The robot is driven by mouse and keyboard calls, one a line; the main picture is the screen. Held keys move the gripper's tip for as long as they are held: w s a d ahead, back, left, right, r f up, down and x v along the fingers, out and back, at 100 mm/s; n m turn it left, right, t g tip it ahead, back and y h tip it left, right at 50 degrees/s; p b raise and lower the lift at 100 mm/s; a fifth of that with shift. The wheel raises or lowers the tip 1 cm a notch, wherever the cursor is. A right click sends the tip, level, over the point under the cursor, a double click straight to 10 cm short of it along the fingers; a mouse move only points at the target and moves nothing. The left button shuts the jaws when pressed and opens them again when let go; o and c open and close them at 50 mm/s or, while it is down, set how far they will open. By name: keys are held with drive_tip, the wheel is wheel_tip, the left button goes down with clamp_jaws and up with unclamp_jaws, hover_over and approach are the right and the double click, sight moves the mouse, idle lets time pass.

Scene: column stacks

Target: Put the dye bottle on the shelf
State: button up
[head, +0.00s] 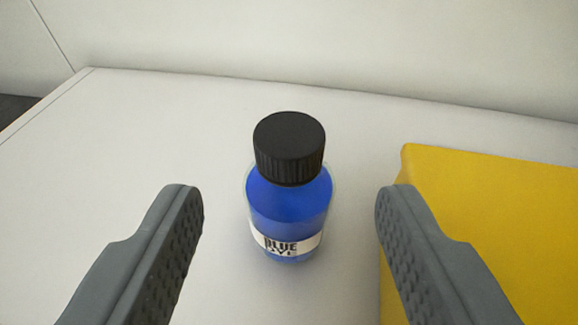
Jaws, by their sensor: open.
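The dye bottle (288,205) is a small clear bottle of blue liquid with a black ribbed cap and a white label reading "BLUE DYE". It stands upright on a white surface (150,135), in the middle of the head view. My gripper (290,205) is open, one finger to the left of the bottle and one to the right. Gaps show between the bottle and both fingers in the picture. Whether the fingertips are level with the bottle in depth is hard to tell.
A yellow block-like object (490,210) lies close to the right of the bottle, partly behind my right finger. A pale wall (330,45) runs along the back. The white surface is clear to the left, up to its left edge.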

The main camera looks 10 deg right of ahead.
sight(289, 133)
drive_tip(key=shift+x, duration=4.5)
drive_tip(key=shift+f, duration=0.15)
drive_tip(key=shift+s, duration=0.1)
clamp_jaws()
wheel_tip(289, 133, up, 10)
